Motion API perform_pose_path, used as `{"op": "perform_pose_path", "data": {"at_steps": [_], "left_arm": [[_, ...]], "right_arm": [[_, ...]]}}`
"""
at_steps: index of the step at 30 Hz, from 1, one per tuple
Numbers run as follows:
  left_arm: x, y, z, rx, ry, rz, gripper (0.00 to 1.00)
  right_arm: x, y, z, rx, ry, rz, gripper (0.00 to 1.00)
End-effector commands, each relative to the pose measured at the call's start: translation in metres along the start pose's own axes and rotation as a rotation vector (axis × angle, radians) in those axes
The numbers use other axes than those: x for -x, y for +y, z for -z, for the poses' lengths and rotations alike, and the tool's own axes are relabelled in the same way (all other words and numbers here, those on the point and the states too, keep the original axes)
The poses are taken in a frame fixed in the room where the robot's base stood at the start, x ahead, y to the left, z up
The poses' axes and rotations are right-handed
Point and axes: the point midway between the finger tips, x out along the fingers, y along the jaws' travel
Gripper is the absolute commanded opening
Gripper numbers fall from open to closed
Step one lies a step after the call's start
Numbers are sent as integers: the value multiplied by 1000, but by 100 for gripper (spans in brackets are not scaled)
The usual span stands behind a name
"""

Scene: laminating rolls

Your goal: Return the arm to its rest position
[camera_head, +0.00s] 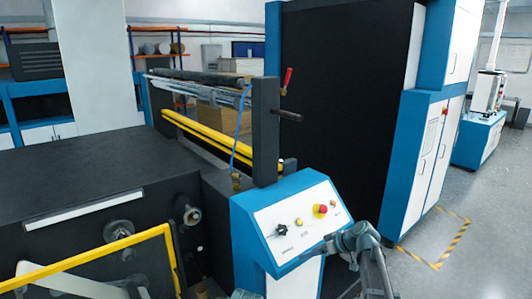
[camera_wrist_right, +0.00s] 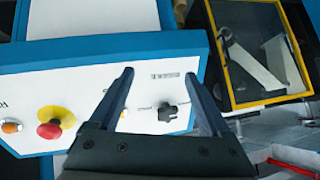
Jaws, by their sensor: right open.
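My right arm rises from the bottom of the head view, with its wrist and gripper (camera_head: 342,242) at the lower right edge of the control panel (camera_head: 275,243). In the right wrist view, my right gripper (camera_wrist_right: 159,74) is open, its two dark fingers spread apart with nothing between them. The control panel (camera_wrist_right: 90,78) lies behind the fingers there, with its black knob (camera_wrist_right: 168,112) near one finger. I cannot tell from this view whether the fingers touch the panel. My left gripper is not in view.
The panel carries a red stop button (camera_head: 320,210). A yellow-framed guard (camera_head: 95,251) stands at the lower left, on the dark machine (camera_head: 100,175). A tall black and blue cabinet (camera_head: 345,110) stands behind. The grey floor (camera_head: 480,235) at right is open.

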Motion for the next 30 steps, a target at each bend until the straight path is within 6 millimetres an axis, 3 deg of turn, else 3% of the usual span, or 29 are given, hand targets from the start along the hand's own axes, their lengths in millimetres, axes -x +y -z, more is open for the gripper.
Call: {"op": "perform_pose_path", "data": {"at_steps": [1,6,9,13,15,19,23,30], "left_arm": [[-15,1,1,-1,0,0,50],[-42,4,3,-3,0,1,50],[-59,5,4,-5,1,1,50],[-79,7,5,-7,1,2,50],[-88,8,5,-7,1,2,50],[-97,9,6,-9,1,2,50],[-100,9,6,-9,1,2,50],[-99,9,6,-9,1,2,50]], "right_arm": [[-20,-36,-27,-15,-70,17,81],[-58,-130,-103,-99,-336,8,81],[-67,-179,-155,-148,-495,-50,81],[-64,-227,-218,-203,-670,-177,81],[-58,-244,-245,-226,-736,-257,81],[-46,-260,-275,-256,-805,-379,81],[-39,-265,-285,-270,-827,-440,81],[-38,-265,-284,-276,-830,-452,81]]}}
